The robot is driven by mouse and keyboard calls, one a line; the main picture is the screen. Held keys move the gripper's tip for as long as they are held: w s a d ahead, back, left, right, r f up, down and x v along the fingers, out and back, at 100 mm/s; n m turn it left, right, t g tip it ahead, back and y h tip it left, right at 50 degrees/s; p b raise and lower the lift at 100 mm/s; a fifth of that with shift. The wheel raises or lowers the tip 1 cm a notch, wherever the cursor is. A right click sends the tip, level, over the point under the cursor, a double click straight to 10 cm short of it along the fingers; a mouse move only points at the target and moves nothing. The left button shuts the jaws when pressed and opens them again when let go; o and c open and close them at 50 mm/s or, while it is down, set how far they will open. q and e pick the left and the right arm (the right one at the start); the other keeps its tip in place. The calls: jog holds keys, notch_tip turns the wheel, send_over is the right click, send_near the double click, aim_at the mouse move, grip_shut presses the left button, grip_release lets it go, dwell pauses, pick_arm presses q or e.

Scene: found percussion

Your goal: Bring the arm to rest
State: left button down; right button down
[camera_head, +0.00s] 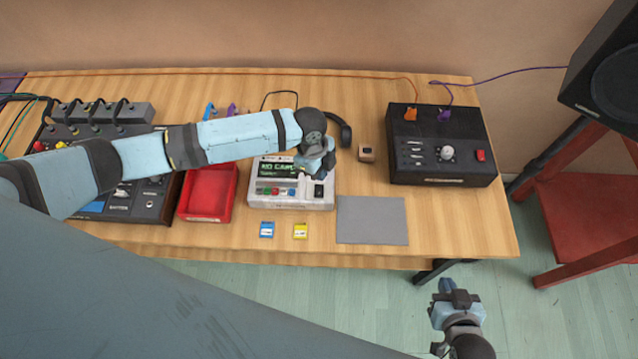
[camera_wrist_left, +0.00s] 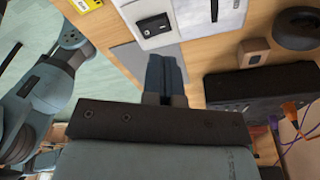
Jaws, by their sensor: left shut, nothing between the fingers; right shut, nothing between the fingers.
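My left arm reaches in from the left across the table. My left gripper (camera_head: 325,172) is over the upper right part of the white sampler (camera_head: 290,199), hiding that part of it. In the left wrist view the dark fingers of my left gripper (camera_wrist_left: 166,72) are together with nothing between them. They appear above the table, beside the sampler (camera_wrist_left: 205,12); their height is hard to judge. My right gripper (camera_head: 446,287) is low at the right, in front of the table over the green floor. It is shut and empty.
A red tray (camera_head: 208,192) and a mixer lie left of the sampler. A blue card (camera_head: 267,230), a yellow card (camera_head: 300,231) and a grey mat (camera_head: 372,220) lie in front. Headphones (camera_head: 342,130), a small wooden box (camera_head: 367,153) and a black box (camera_head: 440,145) stand behind and right.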

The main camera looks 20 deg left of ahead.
pick_arm(q)
notch_tip(320, 180, up, 2)
jog(key=shift+p, duration=0.7)
jog(key=shift+s+d+f, duration=0.15)
jog(key=shift+d, duration=0.05)
jog(key=s+d+f+n+t+h, duration=0.2)
jog(key=s+d+n+t+h, duration=0.3)
jog(key=s+d+n, duration=0.25)
jog(key=s+a+n+t+y, duration=0.4)
jog(key=s+a+n+t, duration=0.2)
jog(key=s+a+n, duration=0.4)
jog(key=a, duration=0.3)
jog(key=shift+a+f, duration=0.2)
jog(key=shift+a, duration=0.2)
